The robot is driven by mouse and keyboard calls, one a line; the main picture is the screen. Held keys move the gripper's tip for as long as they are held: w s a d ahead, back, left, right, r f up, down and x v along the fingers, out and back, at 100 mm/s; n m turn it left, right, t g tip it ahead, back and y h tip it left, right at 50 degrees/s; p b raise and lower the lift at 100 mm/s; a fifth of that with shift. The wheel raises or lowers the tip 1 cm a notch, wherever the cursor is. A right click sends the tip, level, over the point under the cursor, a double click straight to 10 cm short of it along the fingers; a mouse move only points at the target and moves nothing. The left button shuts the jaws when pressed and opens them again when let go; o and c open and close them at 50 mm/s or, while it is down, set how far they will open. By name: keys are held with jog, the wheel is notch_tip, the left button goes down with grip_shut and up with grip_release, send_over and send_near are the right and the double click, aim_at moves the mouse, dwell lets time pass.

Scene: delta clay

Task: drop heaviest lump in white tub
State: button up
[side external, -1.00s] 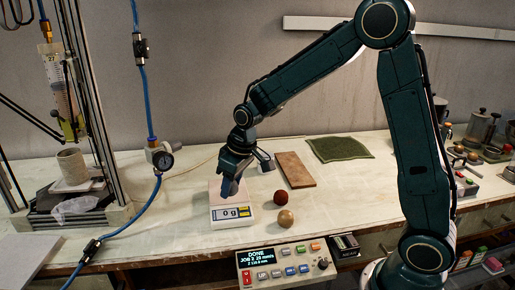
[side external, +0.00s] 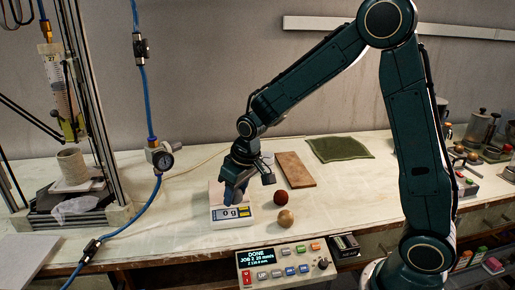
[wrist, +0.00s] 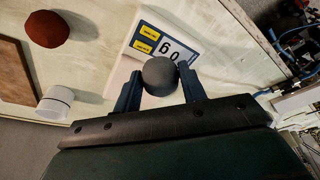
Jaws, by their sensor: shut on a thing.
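My gripper (side external: 235,198) is low over the scale (side external: 232,214), whose display reads 0 g. In the wrist view its two blue fingers (wrist: 160,88) are shut on a dark grey lump (wrist: 159,72), with the scale (wrist: 170,25) behind it. In the side view the grey lump is hard to make out between the fingers. A dark red lump (side external: 281,198) and a beige lump (side external: 285,218) rest on the bench to the right of the scale. The red lump also shows in the wrist view (wrist: 47,28). The white tub (wrist: 57,101) stands near the wooden board, mostly hidden behind my wrist in the side view.
The wooden board (side external: 296,169) and a green mat (side external: 339,149) lie farther back. A control box (side external: 287,265) sits at the front edge. A blue hose with a gauge (side external: 162,159) and a frame with a syringe stand at left. Bare bench lies right of the lumps.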

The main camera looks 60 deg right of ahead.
jog(key=shift+w+d, duration=0.1)
jog(key=w+d+r, duration=0.2)
jog(key=d+r, duration=0.1)
jog(key=d, duration=0.6)
jog(key=w+d+r, duration=0.2)
jog(key=d+r, duration=0.1)
jog(key=d, duration=0.6)
jog(key=w+d+r, duration=0.2)
jog(key=d+r, duration=0.2)
jog(key=d, duration=0.5)
jog(key=shift+w+d, duration=0.35)
jog(key=shift+d, duration=0.05)
jog(key=shift+f, duration=0.1)
jog(key=shift+f, duration=2.85)
